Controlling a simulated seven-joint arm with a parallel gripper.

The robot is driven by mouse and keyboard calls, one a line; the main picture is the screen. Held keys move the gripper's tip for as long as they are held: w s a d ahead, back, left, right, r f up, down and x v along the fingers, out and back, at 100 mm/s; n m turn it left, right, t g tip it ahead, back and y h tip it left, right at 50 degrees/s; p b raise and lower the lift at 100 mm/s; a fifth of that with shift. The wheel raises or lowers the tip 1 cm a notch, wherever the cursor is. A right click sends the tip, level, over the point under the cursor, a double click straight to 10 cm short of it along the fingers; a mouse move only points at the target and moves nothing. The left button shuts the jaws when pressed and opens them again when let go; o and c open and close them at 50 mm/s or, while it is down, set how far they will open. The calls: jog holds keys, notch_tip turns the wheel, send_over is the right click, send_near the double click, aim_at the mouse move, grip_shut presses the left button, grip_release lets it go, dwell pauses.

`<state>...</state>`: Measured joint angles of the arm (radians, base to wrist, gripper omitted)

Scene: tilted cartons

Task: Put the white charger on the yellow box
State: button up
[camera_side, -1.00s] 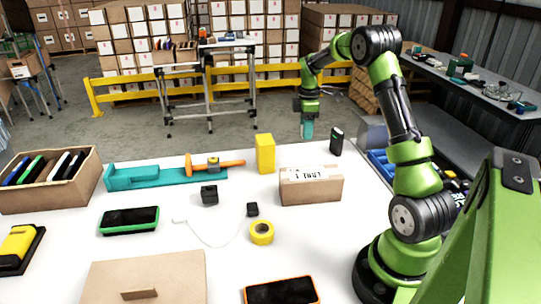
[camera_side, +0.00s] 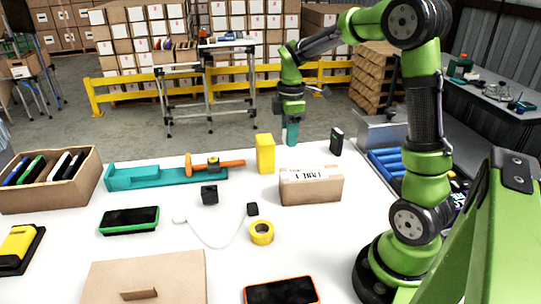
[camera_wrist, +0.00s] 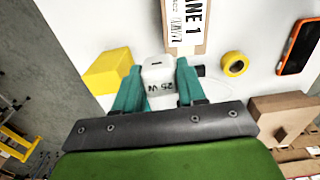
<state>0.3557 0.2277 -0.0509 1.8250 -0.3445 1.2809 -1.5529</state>
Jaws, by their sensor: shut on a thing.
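My gripper (camera_side: 292,134) has teal fingers and hangs pointing down behind and to the right of the yellow box (camera_side: 265,154) in the side view. In the wrist view my gripper (camera_wrist: 160,88) is shut on the white charger (camera_wrist: 158,72), a white block marked "25 W", held between both fingers. The charger cannot be made out in the side view. The yellow box stands upright on the white table. In the wrist view the yellow box (camera_wrist: 108,72) is left of the charger, apart from it.
A cardboard carton with a label (camera_side: 311,187) stands right of the yellow box. A dark upright device (camera_side: 336,141) is behind it. A teal tray with an orange tool (camera_side: 215,163) lies left. Yellow tape (camera_side: 262,233) and a white cable (camera_side: 215,246) lie in front.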

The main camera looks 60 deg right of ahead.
send_over(265, 139)
jog(key=shift+s+a+f, duration=0.15)
jog(key=shift+f, duration=2.2)
jog(key=shift+f, duration=0.15)
jog(key=o, duration=1.1)
